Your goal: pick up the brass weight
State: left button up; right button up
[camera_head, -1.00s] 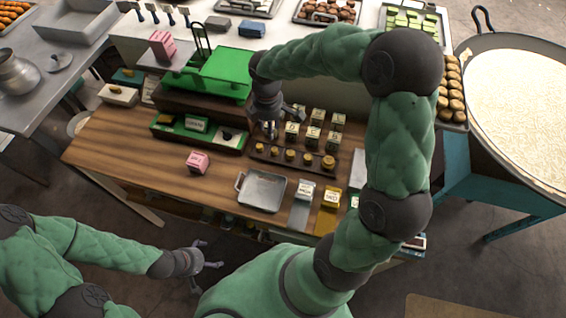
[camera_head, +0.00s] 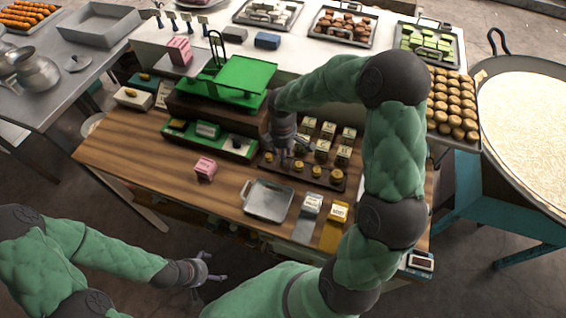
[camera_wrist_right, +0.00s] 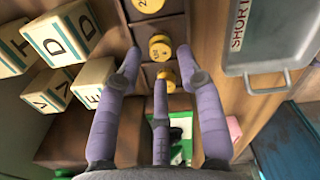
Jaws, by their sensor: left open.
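Several brass weights stand in a row in a dark wooden rack (camera_head: 310,181) on the table, smaller toward the left end. My right gripper (camera_head: 283,153) is over the left end of the row and partly hides it. In the right wrist view, its spread fingers (camera_wrist_right: 160,68) are open and empty. A small brass weight (camera_wrist_right: 167,78) shows between them, just past the lower fingertip. Another weight (camera_wrist_right: 160,47) lies near the upper two fingertips, and a larger one (camera_wrist_right: 148,6) is at the top edge. Contact cannot be told. My left gripper (camera_head: 218,268) is open and empty before the table.
Lettered blocks (camera_head: 326,130) stand just behind the rack. A green balance scale (camera_head: 240,82) and a green-lined tray (camera_head: 235,145) are to the left. The table's left front is clear.

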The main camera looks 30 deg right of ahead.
notch_tip(320, 180, down, 3)
jog(key=shift+s+f, duration=0.1)
grip_shut()
jog(key=shift+r, duration=0.45)
notch_tip(320, 180, up, 2)
jog(key=shift+r, duration=0.1)
jog(key=s+a+r+p, duration=0.1)
jog(key=s+a+r, duration=0.7)
jog(key=s+r, duration=0.2)
jog(key=shift+s+a+p, duration=0.25)
jog(key=shift+s+p, duration=0.15)
jog(key=shift+s, duration=0.1)
